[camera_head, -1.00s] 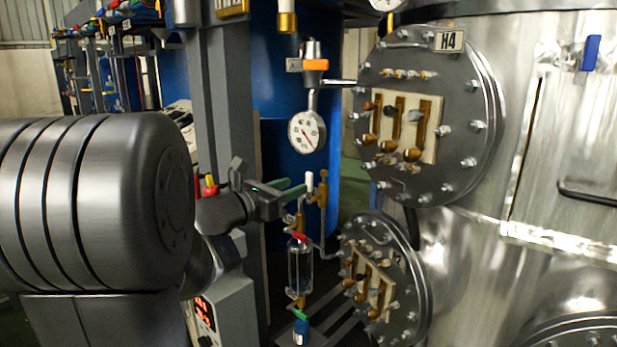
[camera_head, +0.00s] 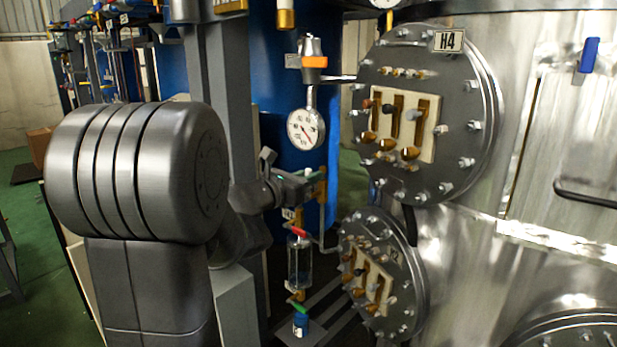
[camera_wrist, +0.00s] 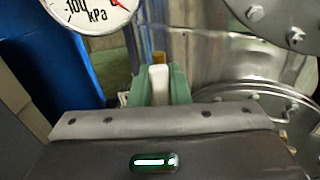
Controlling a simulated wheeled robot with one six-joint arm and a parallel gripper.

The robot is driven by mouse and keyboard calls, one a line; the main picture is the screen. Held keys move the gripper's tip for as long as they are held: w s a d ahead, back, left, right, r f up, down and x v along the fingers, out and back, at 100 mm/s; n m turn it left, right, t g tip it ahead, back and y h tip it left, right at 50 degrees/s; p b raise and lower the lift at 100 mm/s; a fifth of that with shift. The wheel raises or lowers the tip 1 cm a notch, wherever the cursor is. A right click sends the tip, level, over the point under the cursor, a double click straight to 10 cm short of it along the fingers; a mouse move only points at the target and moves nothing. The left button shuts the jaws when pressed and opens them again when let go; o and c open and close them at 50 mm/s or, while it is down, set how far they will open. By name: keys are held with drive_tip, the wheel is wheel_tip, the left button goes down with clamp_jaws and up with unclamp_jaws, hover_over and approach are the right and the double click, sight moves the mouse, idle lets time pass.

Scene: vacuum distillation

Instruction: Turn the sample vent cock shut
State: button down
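The sample vent cock shows as a white handle (camera_wrist: 158,82) standing between the green fingers of my gripper (camera_wrist: 160,96) in the wrist view. The fingers lie close against both its sides and look shut on it. In the head view my gripper (camera_head: 299,182) is at the brass fitting (camera_head: 321,186) above the glass sample vessel (camera_head: 299,262). Only a small white tip of the handle (camera_head: 308,171) shows there. The cock's body is mostly hidden by my gripper.
A red handle (camera_head: 298,232) is just below my gripper and a green handle (camera_head: 297,308) is lower. A pressure gauge (camera_head: 306,129) hangs above. The flanged H4 cover (camera_head: 470,120) and steel vessel (camera_head: 540,190) stand to the right. A grey post (camera_head: 230,100) is left.

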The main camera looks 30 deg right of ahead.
drive_tip(key=shift+s+f+b, duration=0.1)
drive_tip(key=shift+f+b, duration=0.05)
drive_tip(key=shift+b, duration=0.45)
drive_tip(key=shift+s+f+m+b, duration=0.1)
drive_tip(key=shift+f+m+b, duration=0.05)
drive_tip(key=shift+m+b, duration=0.35)
drive_tip(key=s+m+b, duration=0.1)
drive_tip(key=m+b, duration=0.1)
drive_tip(key=b, duration=0.3)
drive_tip(key=s+f+m+b, duration=0.1)
drive_tip(key=m+b, duration=0.2)
drive_tip(key=b, duration=0.3)
drive_tip(key=s+d+f+m+b, duration=0.1)
drive_tip(key=m+b, duration=0.1)
drive_tip(key=b, duration=0.3)
drive_tip(key=shift+s+m, duration=0.1)
drive_tip(key=shift+m, duration=0.2)
drive_tip(key=f+m+b, duration=0.1)
drive_tip(key=m+b, duration=0.2)
drive_tip(key=b, duration=0.2)
drive_tip(key=s+f+m+b, duration=0.1)
drive_tip(key=m+b, duration=0.2)
drive_tip(key=b, duration=0.2)
drive_tip(key=f+m+b, duration=0.1)
drive_tip(key=m+b, duration=0.2)
drive_tip(key=b, duration=0.2)
drive_tip(key=shift+s+d+f, duration=0.15)
drive_tip(key=shift+s+d, duration=0.15)
